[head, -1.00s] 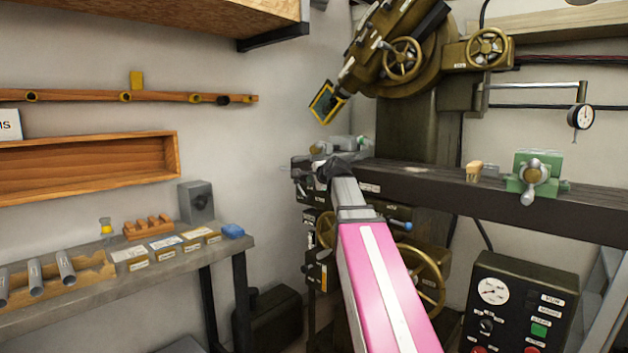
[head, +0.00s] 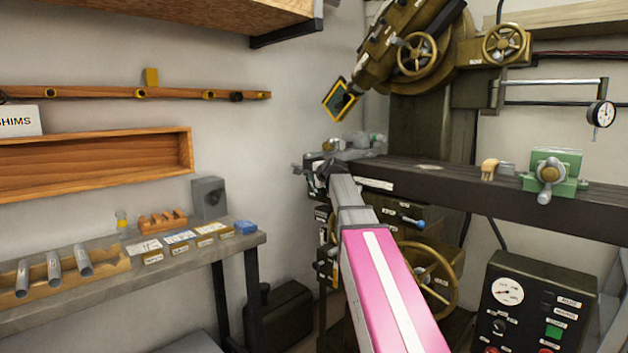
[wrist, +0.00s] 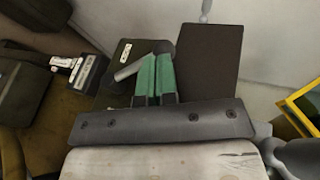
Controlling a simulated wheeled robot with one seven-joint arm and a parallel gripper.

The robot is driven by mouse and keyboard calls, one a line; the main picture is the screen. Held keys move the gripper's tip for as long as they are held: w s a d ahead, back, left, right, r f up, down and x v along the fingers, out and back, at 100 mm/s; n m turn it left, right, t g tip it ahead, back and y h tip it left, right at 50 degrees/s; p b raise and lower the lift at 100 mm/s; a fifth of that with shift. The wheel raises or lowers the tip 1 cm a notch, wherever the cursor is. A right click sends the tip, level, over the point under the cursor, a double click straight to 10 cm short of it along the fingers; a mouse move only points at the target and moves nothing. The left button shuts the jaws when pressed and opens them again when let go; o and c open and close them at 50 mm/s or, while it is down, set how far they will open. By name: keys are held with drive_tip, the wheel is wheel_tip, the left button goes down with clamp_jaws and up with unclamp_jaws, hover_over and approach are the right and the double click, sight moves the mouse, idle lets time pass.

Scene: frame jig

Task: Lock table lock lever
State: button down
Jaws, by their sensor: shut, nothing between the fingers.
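In the wrist view my gripper (wrist: 154,98) has its two green fingers together, with nothing between them. A short grey rod-like lever (wrist: 130,70) lies just left of the fingertips, in front of a dark labelled block (wrist: 125,50). It looks very close to or touching the left finger; I cannot tell which, nor whether it is the table lock lever. In the head view my pink arm reaches to the left end of the machine table (head: 470,187); the fingertips cannot be made out there. A blue-tipped lever (head: 420,223) shows below the table, right of my arm.
A green vise (head: 553,177) and a wooden-coloured piece (head: 489,169) are on the table. Brass handwheels (head: 430,275) are below it. A control box (head: 535,305) stands front right. The workbench (head: 120,285) is at left. A yellow-framed part (wrist: 305,105) is right in the wrist view.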

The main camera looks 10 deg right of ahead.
drive_tip(key=shift+w+a, duration=0.3)
drive_tip(key=shift+w, duration=0.15)
idle(0.5)
drive_tip(key=shift+g+h, duration=0.3)
drive_tip(key=shift+g, duration=0.4)
drive_tip(key=shift+w+a+f, duration=0.7)
drive_tip(key=shift+w+f, duration=0.2)
drive_tip(key=shift+w, duration=0.05)
drive_tip(key=shift+w+a+f, duration=0.7)
drive_tip(key=shift+w+f, duration=0.2)
drive_tip(key=shift+w, duration=0.05)
drive_tip(key=shift+f, duration=0.1)
